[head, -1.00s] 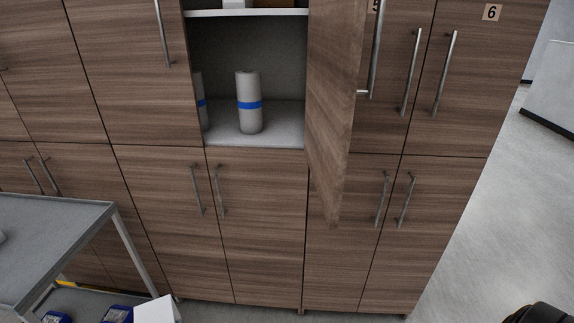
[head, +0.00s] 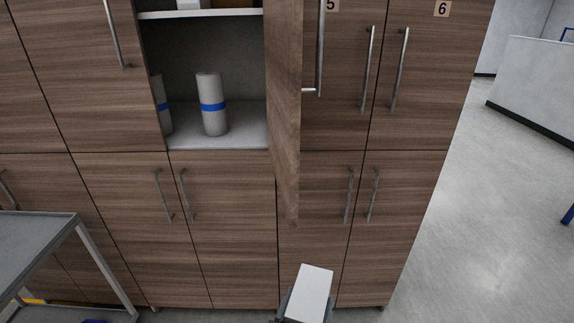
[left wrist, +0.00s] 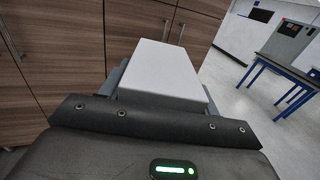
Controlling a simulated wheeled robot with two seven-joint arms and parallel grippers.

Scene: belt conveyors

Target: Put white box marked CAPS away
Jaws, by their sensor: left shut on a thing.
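A plain white box (head: 312,284) is at the bottom of the head view, in front of the lower cabinet doors. My left gripper (head: 305,308) is shut on it, with dark fingers at its sides. The box also fills the middle of the left wrist view (left wrist: 165,72); no CAPS marking shows on the faces in view. The open cabinet (head: 205,50) stands beyond and above the box, to the left. Its door (head: 285,120) is swung outward on the right side. My right gripper is not in view.
Grey rolls with a blue band (head: 212,105) stand on the cabinet's lower shelf (head: 240,135), with bare shelf to their right. Other items sit on the upper shelf (head: 205,13), partly cut off. A grey cart (head: 35,250) stands at lower left. Floor (head: 460,220) is clear at right.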

